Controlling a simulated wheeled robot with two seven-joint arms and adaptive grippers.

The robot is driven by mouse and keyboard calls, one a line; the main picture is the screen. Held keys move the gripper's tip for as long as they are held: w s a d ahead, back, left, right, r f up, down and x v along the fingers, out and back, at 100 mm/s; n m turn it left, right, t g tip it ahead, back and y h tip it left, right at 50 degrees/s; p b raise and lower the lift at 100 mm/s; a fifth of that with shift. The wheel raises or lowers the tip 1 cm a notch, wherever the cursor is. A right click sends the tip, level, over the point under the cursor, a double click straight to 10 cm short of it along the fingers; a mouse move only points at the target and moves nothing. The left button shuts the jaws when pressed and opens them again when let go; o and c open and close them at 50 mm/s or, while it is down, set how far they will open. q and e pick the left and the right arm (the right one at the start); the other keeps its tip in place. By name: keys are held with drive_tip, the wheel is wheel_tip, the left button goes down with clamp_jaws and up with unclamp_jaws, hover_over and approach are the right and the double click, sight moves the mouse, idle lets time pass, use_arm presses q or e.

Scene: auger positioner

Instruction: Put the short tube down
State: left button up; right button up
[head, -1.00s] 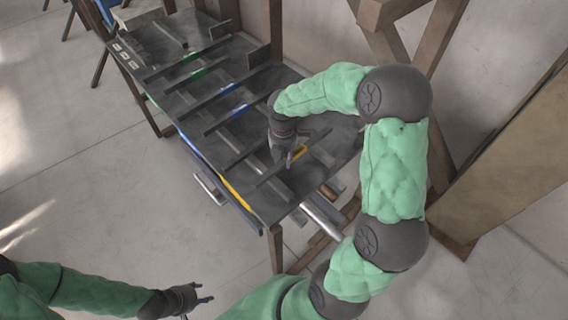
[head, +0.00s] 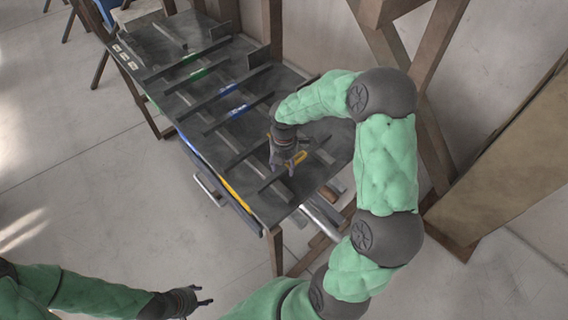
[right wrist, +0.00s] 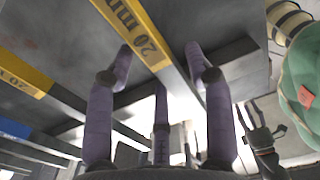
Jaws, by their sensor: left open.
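My right gripper (head: 287,172) is low over the near end of the dark slatted table, at the yellow-marked lane. I cannot pick out the short tube for certain; grey bar-like pieces (head: 281,190) lie by the gripper. My left gripper (head: 203,302) is open and empty, away from the table at the lower left; it also shows in the right wrist view (right wrist: 262,140).
The dark table (head: 262,208) has raised rails and green, blue and yellow marks. Pale round tubes (head: 322,216) lie below its near right edge. A wooden frame (head: 385,50) and a tan panel (head: 510,150) stand to the right.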

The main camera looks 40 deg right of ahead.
drive_tip(key=shift+r, duration=0.15)
wheel_tip(320, 180, up, 12)
drive_tip(key=p, duration=0.2)
idle(0.4)
idle(0.5)
